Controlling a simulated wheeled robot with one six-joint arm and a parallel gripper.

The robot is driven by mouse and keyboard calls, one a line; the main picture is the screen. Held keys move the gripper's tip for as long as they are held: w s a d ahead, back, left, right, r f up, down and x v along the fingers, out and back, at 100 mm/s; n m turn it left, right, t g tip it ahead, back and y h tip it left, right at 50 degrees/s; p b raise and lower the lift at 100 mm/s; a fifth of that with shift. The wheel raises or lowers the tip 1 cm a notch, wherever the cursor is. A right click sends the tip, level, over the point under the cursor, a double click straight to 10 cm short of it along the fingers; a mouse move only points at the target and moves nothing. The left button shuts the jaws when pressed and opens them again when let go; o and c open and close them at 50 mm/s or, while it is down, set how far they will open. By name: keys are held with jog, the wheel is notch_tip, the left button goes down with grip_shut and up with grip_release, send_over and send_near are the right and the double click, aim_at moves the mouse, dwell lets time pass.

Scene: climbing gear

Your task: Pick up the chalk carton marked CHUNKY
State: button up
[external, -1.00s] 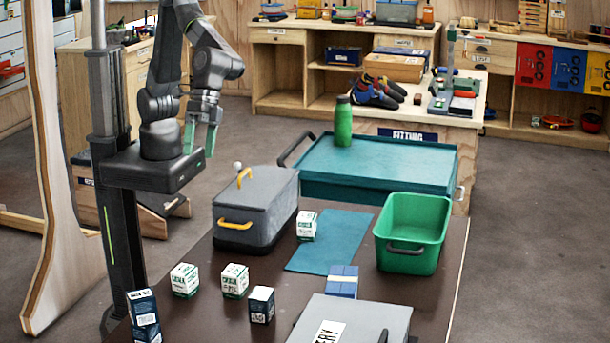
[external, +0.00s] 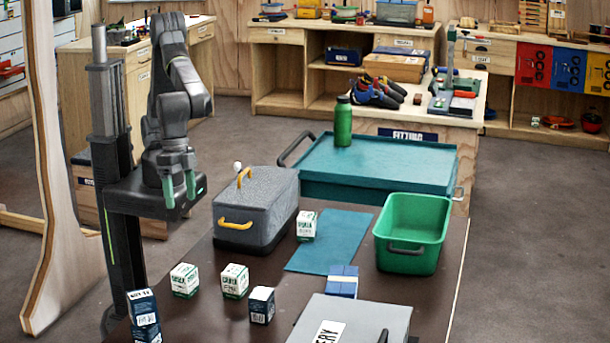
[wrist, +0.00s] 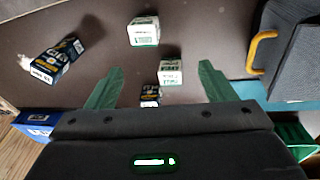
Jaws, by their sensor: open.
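Several small chalk cartons stand on the dark table; their lettering is too small to tell which is marked CHUNKY. One white-and-green carton (external: 184,281) is front left, another white carton (external: 234,281) is to its right, and a third (external: 306,226) is by the blue mat. A dark blue carton (external: 262,305) stands in front, and a dark blue carton (external: 142,304) sits on another (external: 147,332) at the left corner. My gripper (external: 179,188) is open and empty, above and behind the cartons. In the wrist view, white cartons (wrist: 143,31) (wrist: 170,71) appear beyond or between the fingers.
A grey lidded box (external: 255,205) with yellow handles stands behind the cartons. A green bin (external: 412,234) is at the right, a grey case (external: 372,318) at the front, and a blue box with a pale band (external: 342,281) near the mat (external: 328,240). Bare table surrounds the front cartons.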

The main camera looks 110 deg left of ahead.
aim_at(183, 269)
jog(key=s+d+f+t+y+b, duration=0.1)
jog(key=s+d+f+t+b, duration=0.15)
jog(key=d+f+b, duration=0.4)
jog(key=shift+t, duration=0.35)
jog(key=x, duration=1.4)
jog(key=shift+w+a+f+p, duration=0.2)
jog(key=shift+a+f+p, duration=0.05)
jog(key=shift+a+p, duration=0.1)
jog(key=c, duration=1.1)
